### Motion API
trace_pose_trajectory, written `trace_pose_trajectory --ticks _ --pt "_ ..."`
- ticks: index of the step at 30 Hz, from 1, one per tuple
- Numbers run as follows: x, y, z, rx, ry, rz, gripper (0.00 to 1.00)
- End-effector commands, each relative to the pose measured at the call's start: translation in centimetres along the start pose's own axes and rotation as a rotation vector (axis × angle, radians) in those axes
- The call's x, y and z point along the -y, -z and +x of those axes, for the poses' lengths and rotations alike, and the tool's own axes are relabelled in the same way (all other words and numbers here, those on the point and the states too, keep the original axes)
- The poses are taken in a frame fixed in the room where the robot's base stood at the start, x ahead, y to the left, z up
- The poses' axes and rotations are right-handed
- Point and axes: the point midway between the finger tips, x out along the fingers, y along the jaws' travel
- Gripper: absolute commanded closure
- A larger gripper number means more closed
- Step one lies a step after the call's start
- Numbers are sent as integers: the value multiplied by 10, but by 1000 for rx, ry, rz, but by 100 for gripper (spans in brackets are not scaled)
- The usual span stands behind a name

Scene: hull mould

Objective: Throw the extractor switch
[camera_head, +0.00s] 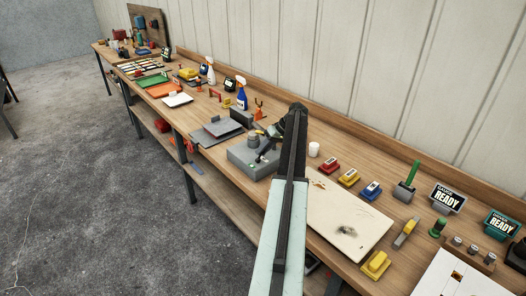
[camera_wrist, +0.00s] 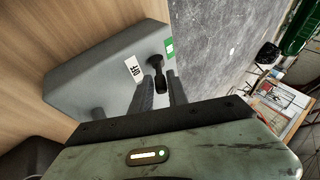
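The extractor switch is a grey box (camera_wrist: 92,72) on the wooden bench, also in the head view (camera_head: 243,157). A short black lever (camera_wrist: 158,72) stands on it, between a white label reading OFF (camera_wrist: 134,69) and a green label (camera_wrist: 169,48). My gripper (camera_wrist: 160,88) is over the box, its two dark fingers apart, one on each side of the lever in the picture. I cannot tell whether they touch it. In the head view my gripper (camera_head: 268,143) is small and partly merges with the box's dark parts.
A pale stained board (camera_head: 338,222) lies right of the box, with red and yellow blocks (camera_head: 330,165) behind it. A grey plate (camera_head: 222,128) and spray bottles (camera_head: 241,93) stand farther left. The wall is behind the bench; open floor (camera_head: 100,190) lies in front.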

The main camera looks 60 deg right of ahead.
Motion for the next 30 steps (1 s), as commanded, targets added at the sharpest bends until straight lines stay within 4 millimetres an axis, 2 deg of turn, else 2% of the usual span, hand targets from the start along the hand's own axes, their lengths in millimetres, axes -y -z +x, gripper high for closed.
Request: trace_pose_trajectory --ticks 10,13,17,24,27,30 --pt "0 0 0 -1 0 -1 64" --pt "1 1 -6 -1 0 -1 64" --pt "3 2 -26 -1 0 -1 64" --pt "3 2 -74 -1 -1 0 64" --pt "2 0 -81 -1 -1 -1 64" --pt "0 -1 -80 0 0 -1 64"
